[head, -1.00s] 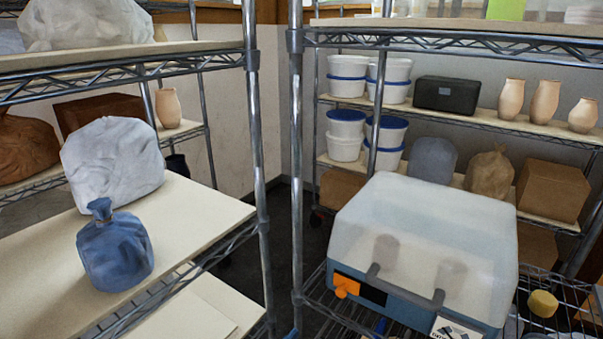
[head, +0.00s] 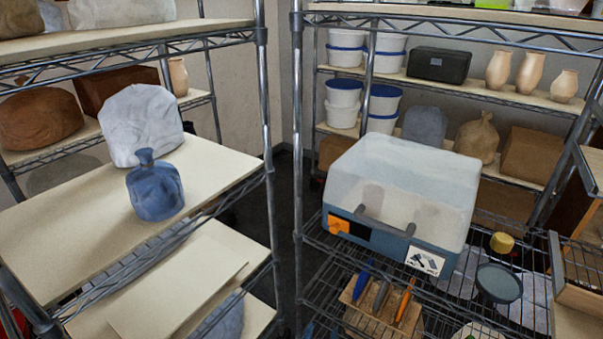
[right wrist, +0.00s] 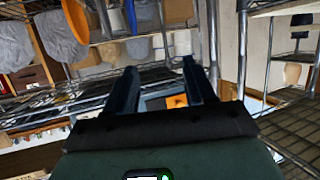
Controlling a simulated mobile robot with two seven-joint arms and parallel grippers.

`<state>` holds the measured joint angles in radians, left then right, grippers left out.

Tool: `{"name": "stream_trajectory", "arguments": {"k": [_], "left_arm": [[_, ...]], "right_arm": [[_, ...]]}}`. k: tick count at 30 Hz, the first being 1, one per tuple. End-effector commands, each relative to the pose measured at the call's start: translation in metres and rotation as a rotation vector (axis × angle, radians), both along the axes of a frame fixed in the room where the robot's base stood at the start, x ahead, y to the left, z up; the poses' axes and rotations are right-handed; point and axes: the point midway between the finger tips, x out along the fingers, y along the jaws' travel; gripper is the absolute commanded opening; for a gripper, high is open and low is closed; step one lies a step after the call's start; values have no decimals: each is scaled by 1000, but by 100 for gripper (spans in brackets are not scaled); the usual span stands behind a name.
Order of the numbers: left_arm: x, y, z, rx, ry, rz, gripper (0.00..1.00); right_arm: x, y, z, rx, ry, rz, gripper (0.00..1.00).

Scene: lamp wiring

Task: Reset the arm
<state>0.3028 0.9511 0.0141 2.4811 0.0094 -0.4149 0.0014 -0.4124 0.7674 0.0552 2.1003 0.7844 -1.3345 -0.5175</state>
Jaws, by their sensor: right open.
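My right gripper (right wrist: 160,78) shows in the right wrist view, its two dark fingers apart and nothing held between them. Beyond the fingers, the blue and orange front of a machine (right wrist: 177,101) shows in the gap. I cannot make out either gripper in the head view. My left gripper is in neither current view.
A machine with a translucent lid (head: 405,185) sits on the right wire rack. Below it is a wooden tool holder (head: 375,315). White tubs (head: 343,92) stand behind. Metal posts (head: 297,150) divide the racks.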

Motion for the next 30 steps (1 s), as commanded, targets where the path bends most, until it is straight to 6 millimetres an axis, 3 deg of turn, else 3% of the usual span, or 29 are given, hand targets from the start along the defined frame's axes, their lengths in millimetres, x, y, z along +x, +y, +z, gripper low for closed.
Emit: {"name": "stream_trajectory", "arguments": {"k": [1, 5, 7, 10, 12, 15, 18, 22, 30], "left_arm": [[1, 0, 12, -1, 3, -1, 54], [2, 0, 31, -2, 10, -3, 54], [3, 0, 42, -4, 15, -5, 54], [5, -1, 55, -6, 20, -7, 54], [7, -1, 64, -7, 22, -8, 54], [10, 0, 73, -7, 24, -9, 54], [11, 0, 78, -7, 24, -10, 54], [12, 0, 80, -7, 25, -10, 54], [11, 0, 79, -7, 27, -10, 54]], "right_arm": [[-8, -17, -27, 29, 94, 27, 54], [-56, -46, -100, 164, 376, 100, 54], [-96, -59, -133, 252, 546, 120, 54], [-163, -71, -162, 384, 781, 127, 54], [-208, -75, -171, 471, 927, 122, 54], [-261, -76, -171, 572, 1093, 112, 54], [-295, -74, -167, 639, 1200, 103, 54], [-315, -73, -164, 676, 1262, 101, 54], [-316, -73, -165, 677, 1267, 101, 54]]}}
